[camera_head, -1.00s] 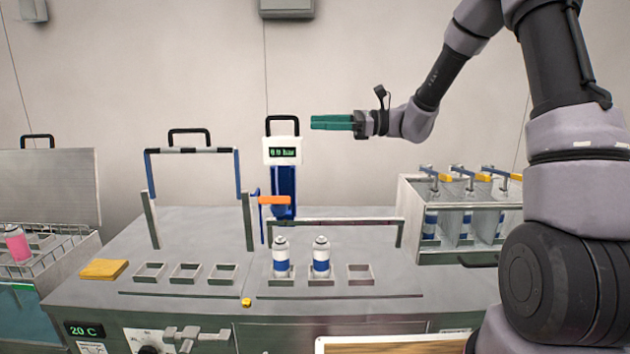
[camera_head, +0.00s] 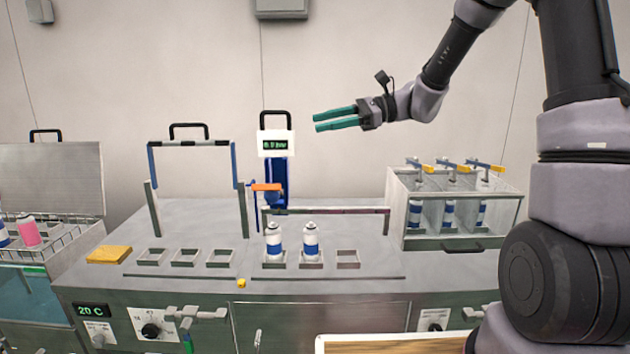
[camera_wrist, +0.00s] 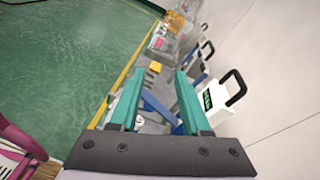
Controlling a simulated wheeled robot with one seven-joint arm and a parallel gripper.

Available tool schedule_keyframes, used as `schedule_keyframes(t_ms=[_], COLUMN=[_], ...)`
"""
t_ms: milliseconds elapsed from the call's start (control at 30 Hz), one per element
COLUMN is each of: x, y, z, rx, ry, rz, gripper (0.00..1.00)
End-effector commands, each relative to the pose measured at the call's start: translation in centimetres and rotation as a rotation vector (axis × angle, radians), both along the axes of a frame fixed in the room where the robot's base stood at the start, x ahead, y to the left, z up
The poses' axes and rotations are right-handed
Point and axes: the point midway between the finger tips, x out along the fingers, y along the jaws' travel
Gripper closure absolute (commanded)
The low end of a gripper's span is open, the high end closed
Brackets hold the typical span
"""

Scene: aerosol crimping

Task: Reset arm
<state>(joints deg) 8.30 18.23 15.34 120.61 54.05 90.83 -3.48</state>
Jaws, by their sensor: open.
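My gripper (camera_head: 336,118) is in the air above the bench, to the right of the white display head of the crimping device (camera_head: 276,143). Its two green fingers point left and are apart, with nothing between them. The wrist view shows the same open fingers (camera_wrist: 155,98), with the display head (camera_wrist: 208,102) beyond the right finger. Two white and blue cans stand upright in sockets at the front of the bench, a left can (camera_head: 273,242) and a right can (camera_head: 311,241). The socket (camera_head: 347,259) to their right is empty.
A metal case (camera_head: 400,205) with several cans under levers stands at the right of the bench. A yellow sponge (camera_head: 109,255) lies at the left, beside several empty sockets. A raised frame (camera_head: 151,195) stands behind them. A pink can (camera_head: 28,231) sits in a wire basket at far left.

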Motion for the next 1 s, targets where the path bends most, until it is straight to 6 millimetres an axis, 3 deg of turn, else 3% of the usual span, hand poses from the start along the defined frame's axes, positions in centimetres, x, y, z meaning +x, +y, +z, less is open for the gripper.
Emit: schedule_keyframes(t_ms=[167,367,700,900,1000], x=[-3.0,-7.5,-15.1,-17.9,-18.8], y=[-1.1,-4.0,-13.9,-19.3,-20.9], z=[0.4,0.7,1.8,3.2,3.7], rx=[-0.139,-0.374,-0.906,-1.155,-1.231], ry=[-0.116,-0.316,-0.796,-1.038,-1.112], rz=[0.047,0.113,0.199,0.211,0.210], gripper=[0.53,0.53,0.53,0.53,0.53])
